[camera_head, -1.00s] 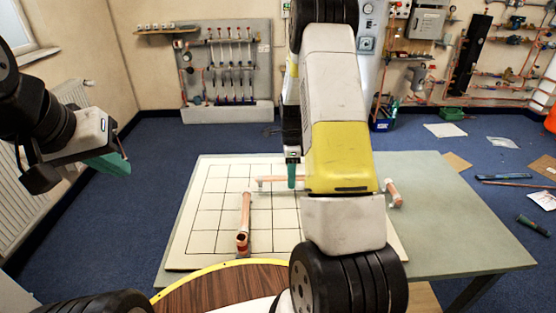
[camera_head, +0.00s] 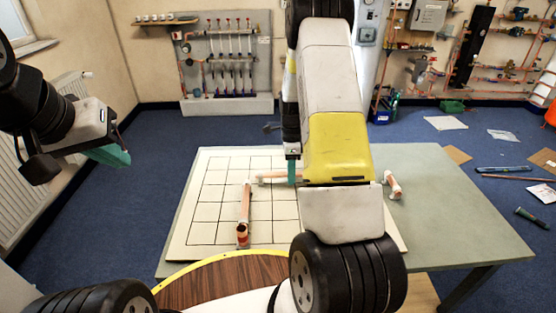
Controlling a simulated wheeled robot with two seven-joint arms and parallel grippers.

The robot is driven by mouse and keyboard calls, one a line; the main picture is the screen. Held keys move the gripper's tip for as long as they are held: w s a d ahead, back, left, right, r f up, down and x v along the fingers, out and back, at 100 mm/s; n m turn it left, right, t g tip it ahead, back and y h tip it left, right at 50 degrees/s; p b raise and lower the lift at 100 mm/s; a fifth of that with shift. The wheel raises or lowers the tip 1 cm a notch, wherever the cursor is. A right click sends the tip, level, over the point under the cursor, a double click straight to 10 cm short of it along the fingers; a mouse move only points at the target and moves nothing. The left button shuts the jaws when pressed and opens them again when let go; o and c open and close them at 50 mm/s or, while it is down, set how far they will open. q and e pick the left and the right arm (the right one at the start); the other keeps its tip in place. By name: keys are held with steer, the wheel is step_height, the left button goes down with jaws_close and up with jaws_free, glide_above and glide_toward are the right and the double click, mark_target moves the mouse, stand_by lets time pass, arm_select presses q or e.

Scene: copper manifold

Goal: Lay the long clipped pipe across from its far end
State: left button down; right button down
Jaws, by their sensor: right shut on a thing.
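The long copper pipe (camera_head: 272,178) lies crosswise over the far part of the gridded white board, its left end near the upper end of another pipe. My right gripper (camera_head: 292,174) is shut on it, its green fingers pointing down. My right forearm hides the pipe's middle and right part. A second copper pipe (camera_head: 244,214) lies lengthwise on the board with a fitting at its near end. A short copper piece (camera_head: 392,185) shows right of my forearm. My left gripper (camera_head: 112,156) hangs in the air at the left, far from the pipes; its finger gap is not clear.
The gridded board (camera_head: 205,213) lies on a grey-green table (camera_head: 450,215), whose right side is bare. A round wooden top with a yellow rim (camera_head: 215,284) stands in front. Tools and papers lie on the blue floor at the right.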

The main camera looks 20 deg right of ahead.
steer(key=shift+f, duration=0.2)
steer(key=c, duration=1.2)
jaws_free()
steer(key=shift+r, duration=4.5)
